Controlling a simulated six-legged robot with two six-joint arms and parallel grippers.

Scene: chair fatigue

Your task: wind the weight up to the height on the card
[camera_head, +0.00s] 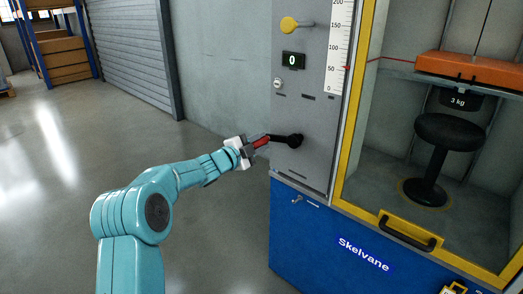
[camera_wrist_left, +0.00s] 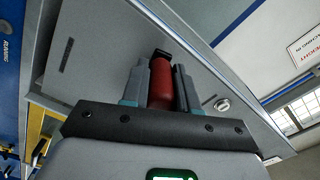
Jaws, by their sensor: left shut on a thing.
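My left gripper (camera_head: 250,148) is shut on the red crank handle (camera_head: 261,142) at the front of the grey panel. In the left wrist view the red handle (camera_wrist_left: 161,82) sits between the two fingers (camera_wrist_left: 160,88). The handle joins a dark crank arm and hub (camera_head: 291,140). The weight (camera_head: 458,101), a black block marked 3 kg, is under an orange beam (camera_head: 470,68), above a round black stool (camera_head: 449,131). A white height scale (camera_head: 340,45) has a red mark low on it, above 0. I cannot make out the card. My right gripper is out of view.
A display (camera_head: 293,60) reads 0, below a yellow lever (camera_head: 296,24). A yellow-framed guard door (camera_head: 366,80) with a black handle (camera_head: 407,233) fronts the stool bay. A blue base (camera_head: 310,235) stands under the panel. The floor at left is clear.

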